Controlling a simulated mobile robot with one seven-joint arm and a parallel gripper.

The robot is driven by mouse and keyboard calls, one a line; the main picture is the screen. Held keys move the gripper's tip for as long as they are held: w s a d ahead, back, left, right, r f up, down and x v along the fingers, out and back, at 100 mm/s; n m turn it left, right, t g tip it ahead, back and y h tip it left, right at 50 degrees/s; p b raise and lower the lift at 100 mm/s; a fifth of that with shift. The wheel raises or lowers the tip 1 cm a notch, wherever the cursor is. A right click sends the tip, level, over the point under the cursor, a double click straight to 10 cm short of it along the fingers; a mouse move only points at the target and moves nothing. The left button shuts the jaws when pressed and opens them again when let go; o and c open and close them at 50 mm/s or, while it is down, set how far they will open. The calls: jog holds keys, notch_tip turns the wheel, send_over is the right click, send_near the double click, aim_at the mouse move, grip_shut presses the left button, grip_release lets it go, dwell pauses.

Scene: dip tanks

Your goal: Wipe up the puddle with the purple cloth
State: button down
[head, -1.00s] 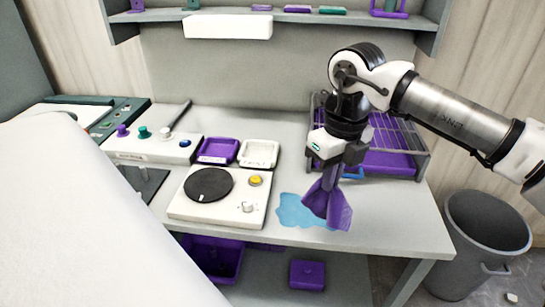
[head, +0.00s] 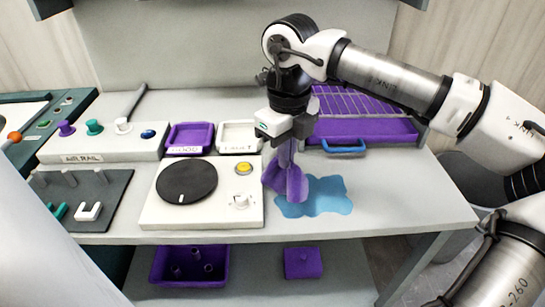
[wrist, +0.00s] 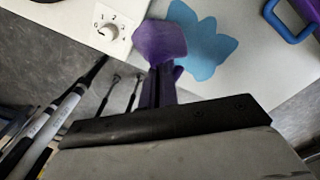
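The purple cloth (head: 287,181) hangs bunched from my gripper (head: 287,146), which is shut on its upper part. In the head view the cloth's lower end is at the left edge of the blue puddle (head: 322,198). The puddle lies on the grey table, right of the white turntable unit. In the wrist view the cloth (wrist: 160,42) spreads beyond the fingers, with the puddle (wrist: 200,45) beside it on the right. I cannot tell whether the cloth touches the table; it covers part of the puddle's left side.
The white unit with a black disc (head: 187,181) and dial stands close to the left of the cloth. Purple and white trays (head: 189,138) are behind it. A wire rack over a purple tray (head: 365,130) with a blue handle stands behind the puddle. The table's front edge is close.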

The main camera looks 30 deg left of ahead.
jog(key=f, duration=0.1)
jog(key=b, duration=0.8)
send_over(283, 203)
notch_tip(283, 203, down, 9)
jog(key=shift+r, duration=0.15)
jog(key=shift+p, duration=0.3)
jog(key=shift+r, duration=0.1)
jog(key=c, duration=0.6)
grip_release()
jog(key=shift+f+b, duration=1.15)
jog(key=shift+f, duration=0.15)
jog(key=shift+r, duration=0.1)
grip_shut()
